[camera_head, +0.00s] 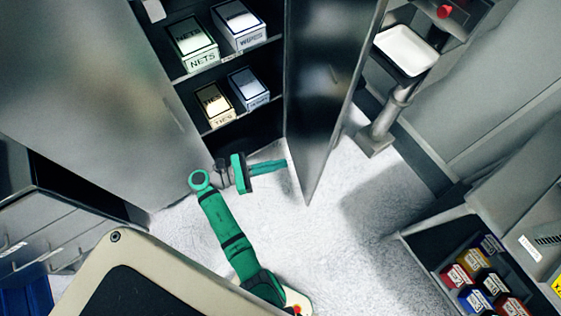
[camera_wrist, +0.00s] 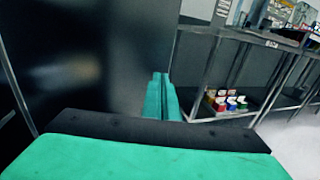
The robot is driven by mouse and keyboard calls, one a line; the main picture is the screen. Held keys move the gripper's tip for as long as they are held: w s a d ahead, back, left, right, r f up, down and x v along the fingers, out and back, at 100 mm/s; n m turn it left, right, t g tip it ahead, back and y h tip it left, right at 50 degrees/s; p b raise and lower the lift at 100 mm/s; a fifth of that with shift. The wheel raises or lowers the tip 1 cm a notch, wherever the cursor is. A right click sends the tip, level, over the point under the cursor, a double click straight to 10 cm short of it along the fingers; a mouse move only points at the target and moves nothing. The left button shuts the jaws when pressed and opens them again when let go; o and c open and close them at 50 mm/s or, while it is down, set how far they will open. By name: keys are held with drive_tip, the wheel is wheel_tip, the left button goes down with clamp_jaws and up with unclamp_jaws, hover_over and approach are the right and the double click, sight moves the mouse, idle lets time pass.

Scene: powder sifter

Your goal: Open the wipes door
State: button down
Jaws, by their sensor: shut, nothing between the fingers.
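The cabinet door (camera_head: 325,80) stands swung open on the right side of a dark cabinet, its lower corner pointing towards me. The opening shows a box labelled WIPES (camera_head: 239,24) on the upper shelf. My gripper (camera_head: 286,163) is shut and empty, its fingers pointing right at the inner face of the door near its lower part. Whether the fingertips touch the door I cannot tell. In the wrist view, the closed green fingers (camera_wrist: 160,85) point ahead, with the dark door panel (camera_wrist: 85,60) filling the left.
NETS (camera_head: 194,43) and TIES (camera_head: 215,106) boxes and another box (camera_head: 249,88) share the shelves. A large grey panel (camera_head: 80,80) is at left. Behind the door stands a scale-like post with a white tray (camera_head: 405,49). Coloured boxes (camera_head: 475,271) sit lower right. Floor between is clear.

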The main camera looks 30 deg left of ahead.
sight(320, 154)
drive_tip(key=x, duration=1.1)
drive_tip(key=shift+w+d, duration=0.2)
drive_tip(key=shift+w, duration=0.1)
